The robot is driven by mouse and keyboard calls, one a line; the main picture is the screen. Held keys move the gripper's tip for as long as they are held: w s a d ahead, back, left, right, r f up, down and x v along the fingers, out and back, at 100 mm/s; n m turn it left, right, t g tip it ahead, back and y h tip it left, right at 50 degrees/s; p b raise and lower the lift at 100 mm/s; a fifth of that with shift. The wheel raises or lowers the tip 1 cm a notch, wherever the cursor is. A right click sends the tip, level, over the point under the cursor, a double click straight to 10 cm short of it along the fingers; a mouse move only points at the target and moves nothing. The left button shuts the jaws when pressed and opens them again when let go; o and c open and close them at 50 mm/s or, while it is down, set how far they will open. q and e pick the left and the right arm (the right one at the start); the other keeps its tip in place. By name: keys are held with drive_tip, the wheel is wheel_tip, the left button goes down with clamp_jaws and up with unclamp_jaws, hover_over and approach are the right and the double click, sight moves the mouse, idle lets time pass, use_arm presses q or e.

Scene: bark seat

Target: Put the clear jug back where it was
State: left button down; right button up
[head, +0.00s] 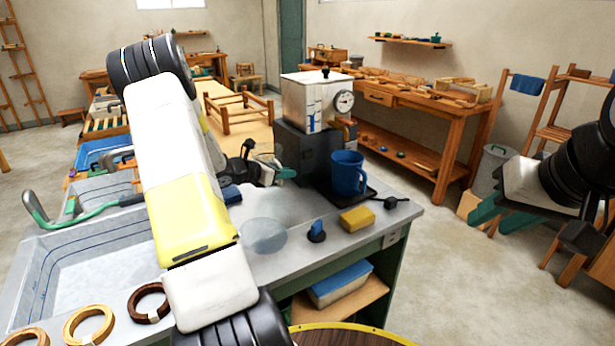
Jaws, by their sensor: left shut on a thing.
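My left gripper (284,173) is over the counter, left of the blue mug, with its teal fingertips partly showing. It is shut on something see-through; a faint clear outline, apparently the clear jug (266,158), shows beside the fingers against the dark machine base. Most of its shape is hard to make out. A pale round see-through or grey patch (264,236) is on the counter nearer me; I cannot tell what it is. My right gripper (486,212) is at the far right, away from the counter, and its finger gap is unclear.
A steel boiler with a gauge (308,102) stands on a dark base behind the blue mug (348,174). A yellow sponge (357,219) and a small blue-topped item (317,231) are near the counter's right edge. A sink (95,278) and several rings (148,303) are left.

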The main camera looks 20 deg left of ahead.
use_arm(q)
drive_tip(key=f, duration=0.2)
drive_tip(key=w+d+f, duration=0.1)
drive_tip(key=shift+f, duration=0.4)
drive_tip(key=c, duration=1.4)
unclamp_jaws()
drive_tip(key=shift+c, duration=0.2)
